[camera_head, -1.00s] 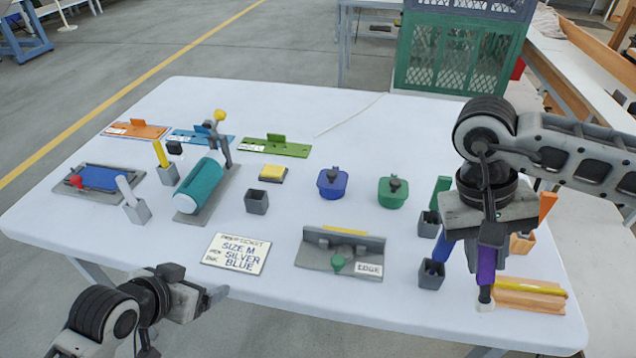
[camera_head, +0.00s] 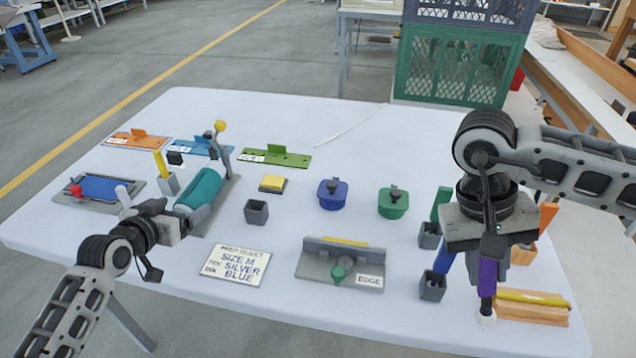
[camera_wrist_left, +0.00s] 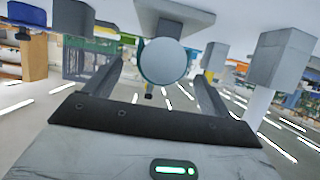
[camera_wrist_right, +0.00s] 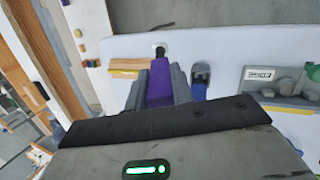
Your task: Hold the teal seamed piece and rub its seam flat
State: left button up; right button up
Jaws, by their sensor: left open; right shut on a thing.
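The teal seamed piece (camera_head: 203,187) is wrapped around a white cylinder on a grey stand at the left of the table. Its seam cannot be made out. My left gripper (camera_head: 187,220) is open at the near end of the cylinder. In the left wrist view the round white end (camera_wrist_left: 165,60) shows between the spread fingers (camera_wrist_left: 160,85), with a teal rim behind it. My right gripper (camera_head: 488,262) is shut on a purple tool (camera_head: 487,280) with a white tip, upright over the table's right front. The purple tool (camera_wrist_right: 160,82) also shows between the fingers in the right wrist view.
A lever with a yellow ball (camera_head: 220,126) rises behind the teal piece. A grey holder with a white stick and a blue pad (camera_head: 104,187) stand left of it. The ticket (camera_head: 236,266) and edge fixture (camera_head: 340,262) lie in front. Grey cups stand near my right gripper.

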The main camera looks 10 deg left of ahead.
aim_at(192, 200)
pick_arm(q)
jog(key=shift+x, duration=2.65)
jog(key=c, duration=1.1)
jog(key=o, duration=0.9)
jog(key=shift+c, duration=0.3)
jog(key=c, duration=0.6)
